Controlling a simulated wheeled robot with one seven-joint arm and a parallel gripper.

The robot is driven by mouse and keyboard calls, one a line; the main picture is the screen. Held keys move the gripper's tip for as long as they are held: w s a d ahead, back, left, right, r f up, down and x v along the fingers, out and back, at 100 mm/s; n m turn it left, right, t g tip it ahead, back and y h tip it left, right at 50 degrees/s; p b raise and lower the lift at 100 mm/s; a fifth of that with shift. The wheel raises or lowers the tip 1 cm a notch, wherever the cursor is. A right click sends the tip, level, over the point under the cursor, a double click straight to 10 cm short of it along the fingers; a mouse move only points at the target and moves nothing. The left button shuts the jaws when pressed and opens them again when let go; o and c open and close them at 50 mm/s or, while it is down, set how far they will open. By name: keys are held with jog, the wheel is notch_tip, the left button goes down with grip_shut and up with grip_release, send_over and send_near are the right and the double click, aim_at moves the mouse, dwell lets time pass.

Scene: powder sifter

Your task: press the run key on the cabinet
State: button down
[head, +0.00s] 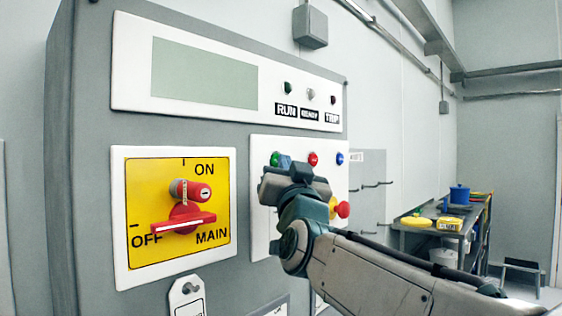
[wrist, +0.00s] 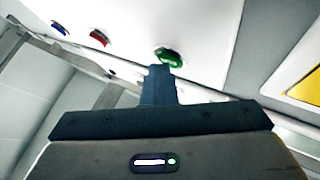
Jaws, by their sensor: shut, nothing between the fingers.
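The cabinet (head: 85,150) fills the left of the head view. Its white key panel (head: 258,225) carries a green key (head: 275,158), a red key (head: 313,159) and a blue key (head: 340,158). The green key, likely the run key though no label for it is readable, also shows in the wrist view (wrist: 169,56). My gripper (wrist: 160,72) is shut and empty, its tip just at the lower edge of the green key. In the head view my gripper (head: 284,162) covers part of the panel. I cannot tell whether it touches the key.
A yellow main switch plate (head: 140,190) has a red handle (head: 180,222) lying level toward OFF and a red lock (head: 190,191) above it. A red mushroom button (head: 343,209) sits right of my wrist. RUN, READY and TRIP lamps and a blank display (head: 203,75) are above.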

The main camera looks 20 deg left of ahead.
jog(key=shift+d+f, duration=0.1)
jog(key=shift+s+d+b, duration=0.25)
jog(key=shift+d+b, duration=0.4)
jog(key=shift+b, duration=0.2)
jog(key=d+b, duration=0.1)
jog(key=s+d+b, duration=0.1)
jog(key=d+b, duration=0.1)
jog(key=s+d+b, duration=0.1)
jog(key=b, duration=0.1)
jog(key=shift+d, duration=0.3)
dwell(0.4)
